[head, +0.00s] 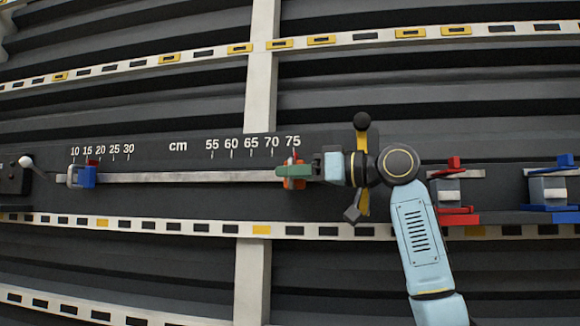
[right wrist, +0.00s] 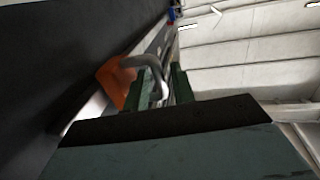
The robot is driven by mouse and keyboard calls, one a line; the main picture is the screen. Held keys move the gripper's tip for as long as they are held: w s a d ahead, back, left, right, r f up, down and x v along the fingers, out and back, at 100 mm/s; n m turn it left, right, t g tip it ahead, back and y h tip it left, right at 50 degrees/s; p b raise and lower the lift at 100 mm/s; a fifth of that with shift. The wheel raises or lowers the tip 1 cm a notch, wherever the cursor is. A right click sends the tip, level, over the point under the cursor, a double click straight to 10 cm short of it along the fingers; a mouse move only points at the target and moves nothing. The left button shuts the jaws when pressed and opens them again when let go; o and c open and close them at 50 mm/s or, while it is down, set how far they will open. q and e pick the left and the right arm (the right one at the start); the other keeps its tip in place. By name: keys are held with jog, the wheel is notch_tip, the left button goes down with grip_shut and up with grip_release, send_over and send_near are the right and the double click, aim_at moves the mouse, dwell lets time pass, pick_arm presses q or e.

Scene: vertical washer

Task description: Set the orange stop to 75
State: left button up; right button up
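The orange stop (head: 292,172) sits on the pale horizontal rail (head: 190,177), at its right end below the 75 mark of the cm scale (head: 293,140). Whether it is exactly at 75 I cannot tell. My right gripper (head: 313,171) comes to the stop from the right, with its green fingers at it. In the right wrist view, the orange stop (right wrist: 113,82) has a grey loop handle (right wrist: 158,75). The handle's bar lies between the green fingers (right wrist: 163,88), which appear closed on it. My left gripper is not in view.
A blue stop (head: 87,177) with a red part is on the rail near 15. Other clamps, one red (head: 455,212) and one blue (head: 550,205), are at the right. A black lever with a white knob (head: 25,162) is at the far left. Slotted white strips cross the dark wall.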

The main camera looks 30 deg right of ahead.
jog(key=shift+w+a, duration=0.2)
jog(key=shift+w, duration=0.2)
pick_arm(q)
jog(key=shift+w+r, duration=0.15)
pick_arm(e)
jog(key=shift+s, duration=0.1)
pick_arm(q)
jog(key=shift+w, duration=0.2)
pick_arm(e)
grip_shut()
jog(key=shift+w+a, duration=0.35)
grip_release()
